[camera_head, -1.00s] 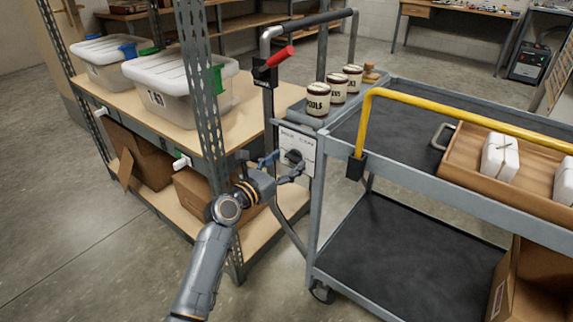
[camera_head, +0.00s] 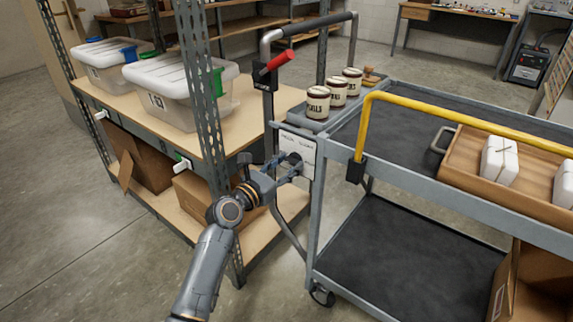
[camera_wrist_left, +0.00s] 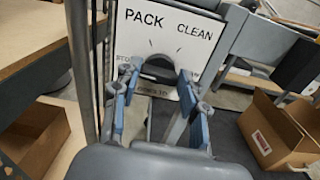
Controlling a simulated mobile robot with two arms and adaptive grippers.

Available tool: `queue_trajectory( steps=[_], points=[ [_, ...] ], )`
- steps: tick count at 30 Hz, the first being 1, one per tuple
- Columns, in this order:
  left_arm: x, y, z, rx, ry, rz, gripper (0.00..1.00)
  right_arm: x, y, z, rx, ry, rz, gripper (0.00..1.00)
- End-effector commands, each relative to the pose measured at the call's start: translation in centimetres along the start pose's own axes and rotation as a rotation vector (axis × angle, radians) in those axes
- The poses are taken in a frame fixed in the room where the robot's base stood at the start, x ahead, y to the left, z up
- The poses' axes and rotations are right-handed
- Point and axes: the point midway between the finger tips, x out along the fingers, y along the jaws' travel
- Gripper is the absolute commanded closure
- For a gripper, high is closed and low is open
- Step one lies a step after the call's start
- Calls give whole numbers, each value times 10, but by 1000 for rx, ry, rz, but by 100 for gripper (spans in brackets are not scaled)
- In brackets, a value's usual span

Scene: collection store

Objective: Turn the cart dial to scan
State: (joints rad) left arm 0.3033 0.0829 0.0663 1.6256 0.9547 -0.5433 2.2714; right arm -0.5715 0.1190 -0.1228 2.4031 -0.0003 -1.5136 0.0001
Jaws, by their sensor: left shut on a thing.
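The dial (camera_wrist_left: 160,67) is a dark round knob on a white label plate (camera_wrist_left: 165,32) at the end of the cart (camera_head: 420,178). In the left wrist view the plate reads PACK and CLEAN along the top, with a partly covered word starting STO at the left. The lower lettering is mostly hidden by the fingers and knob. My left gripper (camera_head: 290,168) is at the plate, its two blue-grey fingers on either side of the dial, shut on it. In the left wrist view the fingers (camera_wrist_left: 155,95) flank the knob. My right gripper is out of view.
A shelf rack with lidded plastic bins (camera_head: 180,90) stands close on the left. A red-handled lever (camera_head: 278,62) rises beside the cart. Labelled jars (camera_head: 318,103) and a wooden tray (camera_head: 455,165) with white bundles are on the cart top.

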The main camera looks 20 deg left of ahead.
Motion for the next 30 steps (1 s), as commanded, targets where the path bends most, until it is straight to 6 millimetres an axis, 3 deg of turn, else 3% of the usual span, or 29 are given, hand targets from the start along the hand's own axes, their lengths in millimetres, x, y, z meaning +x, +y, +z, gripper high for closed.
queue_trajectory(
  steps=[3, 15, 30],
  points=[
    [0, 0, 1, 63, 1, 0, 88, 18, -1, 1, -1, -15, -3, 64],
    [0, -2, 0, 416, 2, -1, 88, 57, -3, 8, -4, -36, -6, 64],
    [0, -4, -2, 892, 1, 0, 88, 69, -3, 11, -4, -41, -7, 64]
  ],
)
